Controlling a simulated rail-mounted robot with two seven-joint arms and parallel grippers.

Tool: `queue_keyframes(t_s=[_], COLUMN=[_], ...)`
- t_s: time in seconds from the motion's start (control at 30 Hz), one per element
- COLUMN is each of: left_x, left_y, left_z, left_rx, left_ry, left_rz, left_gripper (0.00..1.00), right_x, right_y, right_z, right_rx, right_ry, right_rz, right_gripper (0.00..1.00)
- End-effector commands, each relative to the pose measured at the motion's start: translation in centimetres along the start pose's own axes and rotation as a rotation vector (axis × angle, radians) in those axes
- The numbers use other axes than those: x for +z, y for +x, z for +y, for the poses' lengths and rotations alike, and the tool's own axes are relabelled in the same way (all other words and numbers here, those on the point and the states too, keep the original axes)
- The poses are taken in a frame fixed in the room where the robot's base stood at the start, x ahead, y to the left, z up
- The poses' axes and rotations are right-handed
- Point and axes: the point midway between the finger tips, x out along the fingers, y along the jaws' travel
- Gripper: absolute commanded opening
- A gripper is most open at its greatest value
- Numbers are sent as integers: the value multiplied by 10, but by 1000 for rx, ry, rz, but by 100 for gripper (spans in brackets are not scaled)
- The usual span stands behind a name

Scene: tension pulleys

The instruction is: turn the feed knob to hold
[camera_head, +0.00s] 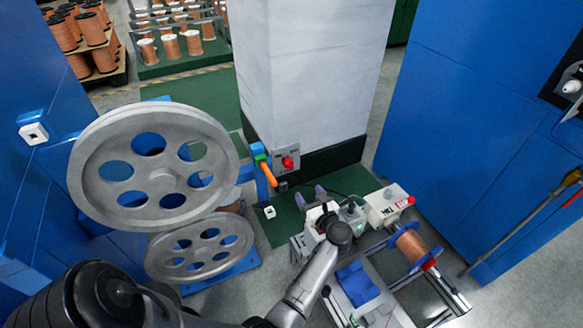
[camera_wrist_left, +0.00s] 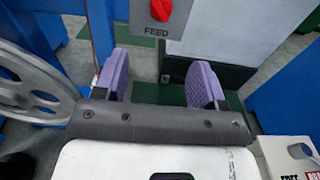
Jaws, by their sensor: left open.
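The red feed knob (camera_head: 288,162) sits on a small grey plate (camera_head: 279,157) on the white pillar, low on its front face. In the left wrist view the red knob (camera_wrist_left: 161,9) is at the top edge, partly cut off, above the word FEED; which setting it points to cannot be read. My left gripper (camera_head: 310,196) is open and empty, below and to the right of the knob in the head view. In the left wrist view its purple fingers (camera_wrist_left: 158,66) are spread apart, below the knob plate and clear of it. My right gripper is not in view.
An orange-handled lever (camera_head: 268,173) stands just left of the knob plate. Large grey pulleys (camera_head: 160,172) are at the left. A white box (camera_head: 386,206) and a copper spool (camera_head: 411,245) are at the right. A blue cabinet (camera_head: 465,130) fills the far right.

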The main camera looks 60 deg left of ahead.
Motion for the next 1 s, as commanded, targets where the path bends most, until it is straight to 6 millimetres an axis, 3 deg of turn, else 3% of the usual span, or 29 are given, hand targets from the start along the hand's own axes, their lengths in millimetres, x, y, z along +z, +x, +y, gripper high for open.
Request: queue_keyframes(t_s=[0.17, 0.7, 1.0], left_x=[-1, -2, 0], left_y=[15, 109, 134], left_z=[0, 0, -1], left_rx=[1, 0, -3], left_ry=[-25, -21, -21], left_rz=[-3, -4, -3], left_gripper=[64, 64, 64], right_x=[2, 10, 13], right_y=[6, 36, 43], right_z=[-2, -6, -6], right_rx=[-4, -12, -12], right_ry=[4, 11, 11], right_rz=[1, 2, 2], right_gripper=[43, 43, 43])
